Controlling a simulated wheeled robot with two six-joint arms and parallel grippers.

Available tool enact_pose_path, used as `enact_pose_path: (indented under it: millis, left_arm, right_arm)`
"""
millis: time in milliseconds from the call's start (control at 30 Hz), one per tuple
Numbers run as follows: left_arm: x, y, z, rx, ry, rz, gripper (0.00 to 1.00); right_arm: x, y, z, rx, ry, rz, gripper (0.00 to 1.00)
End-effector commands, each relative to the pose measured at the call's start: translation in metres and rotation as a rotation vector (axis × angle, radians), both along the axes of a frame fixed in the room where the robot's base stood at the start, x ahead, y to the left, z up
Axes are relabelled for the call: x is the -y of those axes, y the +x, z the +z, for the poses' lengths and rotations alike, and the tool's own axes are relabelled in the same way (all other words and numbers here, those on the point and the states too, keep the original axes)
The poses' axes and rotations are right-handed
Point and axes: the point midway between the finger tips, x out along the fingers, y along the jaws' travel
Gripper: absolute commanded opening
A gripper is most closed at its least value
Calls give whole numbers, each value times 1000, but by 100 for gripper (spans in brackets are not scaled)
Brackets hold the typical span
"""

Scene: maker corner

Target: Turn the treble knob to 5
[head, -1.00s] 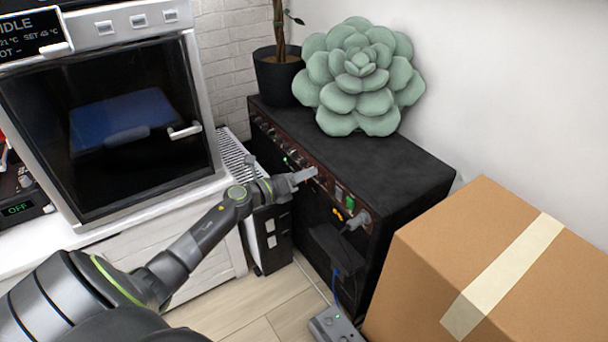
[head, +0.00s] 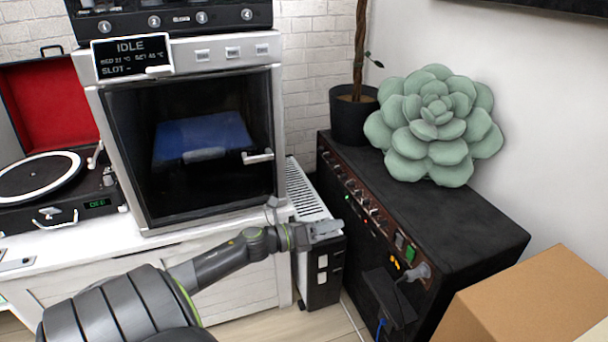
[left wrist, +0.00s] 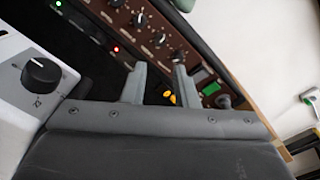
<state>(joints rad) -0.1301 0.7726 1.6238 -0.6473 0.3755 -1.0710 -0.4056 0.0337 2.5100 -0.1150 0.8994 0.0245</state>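The black amplifier (head: 440,220) stands at the right in the head view, with a brown front panel carrying a row of knobs (head: 362,200). Several black knobs also show in the left wrist view (left wrist: 158,40). Their labels and settings are too small to read, so I cannot tell which is treble. My left gripper (head: 328,228) is in front of the panel and left of it in the head view, apart from the knobs. In the left wrist view its two fingers (left wrist: 159,66) are spread with nothing between them. My right gripper is not in view.
A large succulent (head: 435,125) and a potted plant (head: 352,118) are on the amplifier. A plug (head: 418,272) sticks out of its panel. A cardboard box (head: 530,300) stands at the right. A white surface with a black knob (left wrist: 40,75) shows close by.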

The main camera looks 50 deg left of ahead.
Motion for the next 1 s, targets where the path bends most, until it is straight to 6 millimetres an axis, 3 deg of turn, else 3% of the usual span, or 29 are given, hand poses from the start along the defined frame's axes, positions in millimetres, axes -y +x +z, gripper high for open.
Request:
enact_pose_path:
  millis: [500, 1000]
  left_arm:
    - [-22, -56, 2, -4, 0, -2, 26]
    - [-25, -64, 2, -1, 0, -1, 26]
  right_arm:
    - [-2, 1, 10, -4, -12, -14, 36]
    - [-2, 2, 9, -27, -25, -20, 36]
